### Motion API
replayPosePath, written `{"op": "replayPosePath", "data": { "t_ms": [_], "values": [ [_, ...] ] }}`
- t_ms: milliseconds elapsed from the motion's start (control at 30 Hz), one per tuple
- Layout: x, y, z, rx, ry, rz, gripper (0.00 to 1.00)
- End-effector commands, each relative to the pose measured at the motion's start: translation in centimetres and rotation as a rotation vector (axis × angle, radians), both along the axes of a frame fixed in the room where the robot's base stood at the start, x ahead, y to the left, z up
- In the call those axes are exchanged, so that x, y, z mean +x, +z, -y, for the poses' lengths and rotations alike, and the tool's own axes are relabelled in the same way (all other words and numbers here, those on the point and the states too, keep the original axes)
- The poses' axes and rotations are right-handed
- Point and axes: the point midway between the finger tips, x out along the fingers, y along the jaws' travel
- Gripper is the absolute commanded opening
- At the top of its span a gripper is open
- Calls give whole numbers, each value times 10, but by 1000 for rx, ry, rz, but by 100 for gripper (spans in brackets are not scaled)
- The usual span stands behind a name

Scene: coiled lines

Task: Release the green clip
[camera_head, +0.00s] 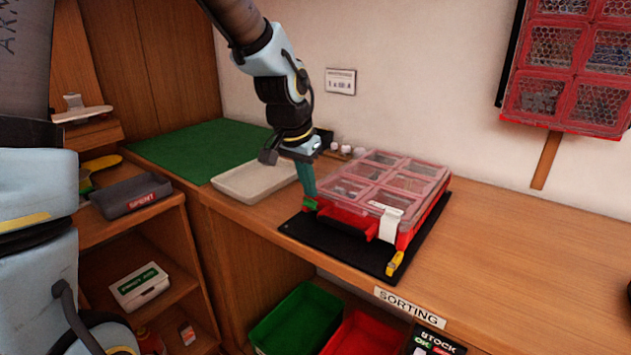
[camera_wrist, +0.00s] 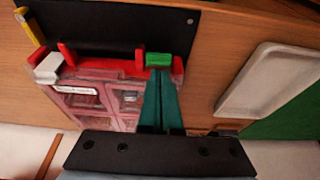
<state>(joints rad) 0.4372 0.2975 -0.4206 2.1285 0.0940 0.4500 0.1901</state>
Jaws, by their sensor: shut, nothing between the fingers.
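The red organizer case (camera_head: 345,215) with a clear compartmented lid lies on a black mat (camera_head: 330,248); the lid looks down. The green clip (camera_head: 310,203) is at the case's front left corner. In the wrist view the green clip (camera_wrist: 158,60) sits at the end of the red front edge. My gripper (camera_head: 309,194) points down just above the green clip, its teal fingers together and empty. In the wrist view my fingertips (camera_wrist: 159,72) meet the clip's near edge; I cannot tell whether they touch it.
A pale tray (camera_head: 256,180) lies left of the case, beside a green mat (camera_head: 200,150). A red and a green bin stand below the counter. The counter right of the case is clear. A red bin rack (camera_head: 570,75) hangs on the wall.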

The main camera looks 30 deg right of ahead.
Motion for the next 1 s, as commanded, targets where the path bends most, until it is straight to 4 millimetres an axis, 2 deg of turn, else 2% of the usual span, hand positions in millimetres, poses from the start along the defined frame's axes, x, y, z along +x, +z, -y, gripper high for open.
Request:
{"op": "replayPosePath", "data": {
  "t_ms": [233,600,767,900,1000],
  "values": [
    [5,-6,9,0,0,0,0],
    [5,-4,10,0,0,0,0],
    [9,10,15,-2,-1,1,0],
    [16,32,23,0,1,1,0],
    [12,42,11,-2,5,5,0]
  ]
}}
